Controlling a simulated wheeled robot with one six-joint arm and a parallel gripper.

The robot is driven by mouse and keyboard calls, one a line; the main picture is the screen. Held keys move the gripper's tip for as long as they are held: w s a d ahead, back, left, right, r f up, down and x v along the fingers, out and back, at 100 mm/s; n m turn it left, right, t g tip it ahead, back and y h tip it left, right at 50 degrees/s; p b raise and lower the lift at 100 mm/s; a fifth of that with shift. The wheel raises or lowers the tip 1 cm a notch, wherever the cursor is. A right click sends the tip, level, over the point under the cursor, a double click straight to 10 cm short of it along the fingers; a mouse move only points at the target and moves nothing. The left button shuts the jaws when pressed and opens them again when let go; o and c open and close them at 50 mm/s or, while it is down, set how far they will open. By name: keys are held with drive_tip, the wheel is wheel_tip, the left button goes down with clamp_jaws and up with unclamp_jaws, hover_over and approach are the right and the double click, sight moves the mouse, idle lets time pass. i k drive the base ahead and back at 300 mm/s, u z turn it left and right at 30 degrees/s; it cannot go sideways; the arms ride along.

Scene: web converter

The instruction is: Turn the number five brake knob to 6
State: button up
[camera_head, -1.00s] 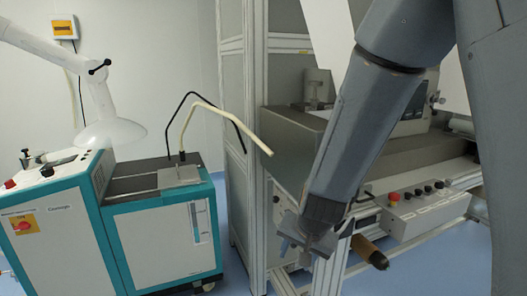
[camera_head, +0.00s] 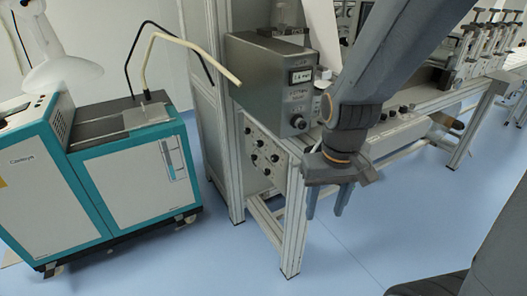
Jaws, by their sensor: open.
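A pale panel (camera_head: 264,146) on the side of the machine frame carries several small black knobs. Their labels are too small to read, so I cannot tell which is the number five brake knob or where it points. My gripper (camera_head: 326,211) hangs to the right of this panel, in front of the frame's corner leg. Its two fingers point down, apart and empty, and touch no knob.
A grey control box (camera_head: 272,83) with a small display and a round knob (camera_head: 299,122) sits above the panel. A metal leg (camera_head: 294,225) stands beside my gripper. A teal and white cabinet (camera_head: 133,180) is at left. The blue floor in front is clear.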

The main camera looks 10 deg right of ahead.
sight(267, 172)
drive_tip(key=u, duration=0.35)
drive_tip(key=i, duration=0.95)
drive_tip(key=z, duration=0.2)
